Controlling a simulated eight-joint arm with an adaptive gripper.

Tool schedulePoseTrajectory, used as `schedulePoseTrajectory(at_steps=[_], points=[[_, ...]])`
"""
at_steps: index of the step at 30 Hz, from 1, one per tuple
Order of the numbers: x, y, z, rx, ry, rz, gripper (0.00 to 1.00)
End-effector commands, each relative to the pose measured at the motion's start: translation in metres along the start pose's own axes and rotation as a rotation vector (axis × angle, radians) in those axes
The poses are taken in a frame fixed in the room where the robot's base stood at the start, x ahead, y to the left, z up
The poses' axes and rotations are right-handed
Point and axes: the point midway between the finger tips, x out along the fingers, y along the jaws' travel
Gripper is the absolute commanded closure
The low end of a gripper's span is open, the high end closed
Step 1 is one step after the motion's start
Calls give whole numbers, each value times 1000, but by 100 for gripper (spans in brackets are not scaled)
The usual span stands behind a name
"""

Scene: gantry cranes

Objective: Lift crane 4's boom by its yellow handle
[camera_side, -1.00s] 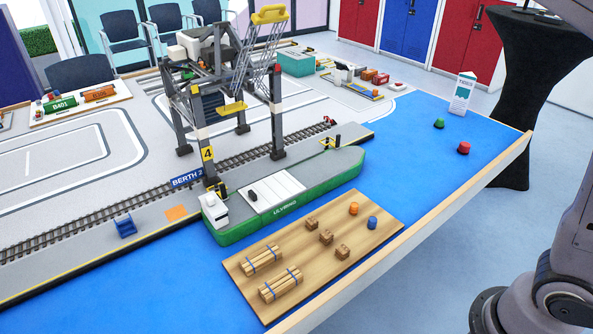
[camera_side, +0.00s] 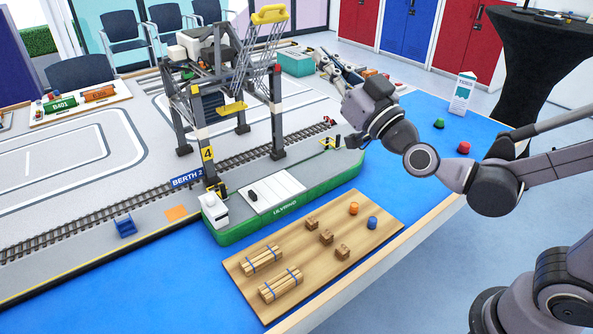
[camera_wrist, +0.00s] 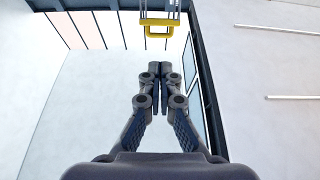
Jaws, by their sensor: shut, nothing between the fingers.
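Crane 4 (camera_side: 207,153) is a grey gantry crane with a yellow "4" label, standing over the rail track. Its lattice boom (camera_side: 262,55) carries a thick yellow handle (camera_side: 270,14) at its upper end. In the wrist view the yellow handle (camera_wrist: 160,30) hangs across the end of the grey lattice boom, top centre, ahead of my fingertips and apart from them. My gripper (camera_side: 321,60) is right of the boom and lower in the side picture. In the wrist view my gripper (camera_wrist: 160,68) has its fingers together, with nothing between them.
A green ship (camera_side: 285,210) lies along the quay below my forearm. A wooden board (camera_side: 300,250) with crates, barrels and log bundles is in front. Red and green buoys (camera_side: 463,147) are at right.

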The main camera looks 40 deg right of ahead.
Motion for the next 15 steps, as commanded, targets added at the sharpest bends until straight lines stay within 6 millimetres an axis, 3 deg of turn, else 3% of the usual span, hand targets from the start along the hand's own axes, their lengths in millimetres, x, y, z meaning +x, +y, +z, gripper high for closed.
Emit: schedulePoseTrajectory(at_steps=[5,15], points=[[0,4,-1,15,10,13,100],[57,4,-1,12,9,12,100]])
